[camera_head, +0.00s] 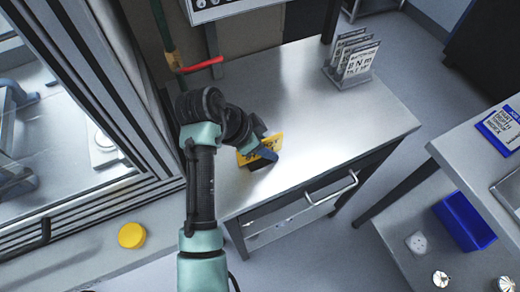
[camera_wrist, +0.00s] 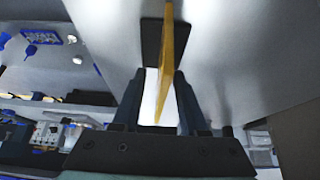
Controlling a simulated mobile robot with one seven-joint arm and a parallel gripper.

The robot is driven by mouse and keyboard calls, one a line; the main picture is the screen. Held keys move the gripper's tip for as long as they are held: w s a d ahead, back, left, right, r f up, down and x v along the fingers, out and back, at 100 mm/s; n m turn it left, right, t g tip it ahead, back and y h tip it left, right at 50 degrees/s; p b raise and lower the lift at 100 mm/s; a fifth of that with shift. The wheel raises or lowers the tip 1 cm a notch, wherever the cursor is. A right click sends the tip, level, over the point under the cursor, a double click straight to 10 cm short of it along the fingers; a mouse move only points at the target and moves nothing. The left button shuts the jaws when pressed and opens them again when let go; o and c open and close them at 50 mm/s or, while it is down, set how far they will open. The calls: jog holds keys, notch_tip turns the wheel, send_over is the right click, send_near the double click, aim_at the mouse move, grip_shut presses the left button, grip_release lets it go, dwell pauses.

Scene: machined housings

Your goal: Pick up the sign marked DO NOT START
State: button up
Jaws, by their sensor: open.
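A yellow sign (camera_head: 272,142) with dark lettering too small to read stands on the steel table, on a dark base (camera_wrist: 151,42). In the wrist view the sign (camera_wrist: 166,62) is seen nearly edge-on, as a thin yellow plate. My gripper (camera_head: 262,154) is at the sign, with one finger on each side of it in the head view. In the wrist view my gripper (camera_wrist: 164,84) is open, and the lower part of the plate lies between its fingers. Whether either finger touches the plate cannot be told. My fingers hide part of the sign.
The steel table (camera_head: 330,105) is mostly clear. A rack of lettered white plates (camera_head: 354,58) stands at its far right. A blue-and-white card (camera_head: 503,126) lies on the right bench, with a blue bin (camera_head: 464,220) below. A yellow disc (camera_head: 131,235) is at lower left.

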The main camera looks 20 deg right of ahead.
jog(key=shift+c, duration=0.3)
grip_shut()
dwell(1.3)
